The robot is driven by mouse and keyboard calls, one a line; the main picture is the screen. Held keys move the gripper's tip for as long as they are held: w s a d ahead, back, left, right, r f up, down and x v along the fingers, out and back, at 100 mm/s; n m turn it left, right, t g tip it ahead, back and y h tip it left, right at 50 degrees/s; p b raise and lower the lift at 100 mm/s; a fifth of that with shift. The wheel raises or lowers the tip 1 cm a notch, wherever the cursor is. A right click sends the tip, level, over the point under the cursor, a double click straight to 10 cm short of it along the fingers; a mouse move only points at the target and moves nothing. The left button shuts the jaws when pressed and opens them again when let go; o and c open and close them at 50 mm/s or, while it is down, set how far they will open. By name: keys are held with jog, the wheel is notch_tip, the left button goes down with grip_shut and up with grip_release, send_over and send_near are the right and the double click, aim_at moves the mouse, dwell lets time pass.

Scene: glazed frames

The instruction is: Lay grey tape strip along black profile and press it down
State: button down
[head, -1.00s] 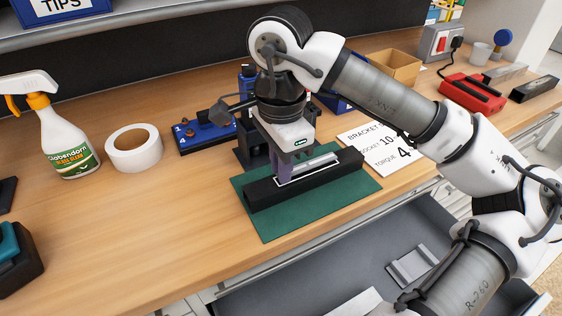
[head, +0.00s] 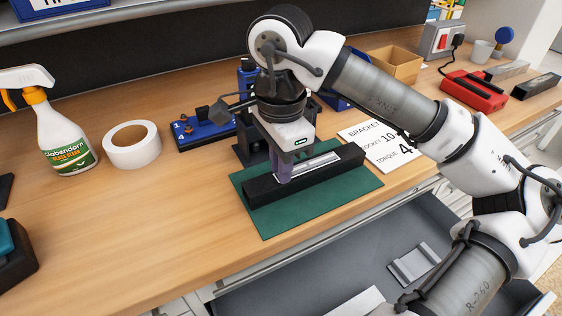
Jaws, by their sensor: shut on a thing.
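The black profile (head: 338,168) lies on a green mat (head: 262,226), set at a slant. The grey tape strip (head: 322,161) lies along the profile's top, to the right of my gripper's fingers. My gripper (head: 283,180) points down at the profile's left half, its fingertips close to the strip's left end. Its fingers are close together. The wrist and fingers hide part of the strip, and I cannot make out the exact grip between the fingertips or whether the whole strip touches the profile.
A black stand (head: 248,150) and a blue socket tray (head: 200,133) are close behind the mat. A tape roll (head: 133,145) and a spray bottle (head: 62,135) stand left. A printed sheet (head: 378,148) lies right. An open drawer (head: 345,270) is below the front edge.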

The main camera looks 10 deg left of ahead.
dwell(0.3)
jog(key=c, duration=1.3)
grip_release()
notch_tip(320, 180, up, 14)
jog(key=shift+f+p, duration=0.1)
jog(key=shift+p, duration=0.2)
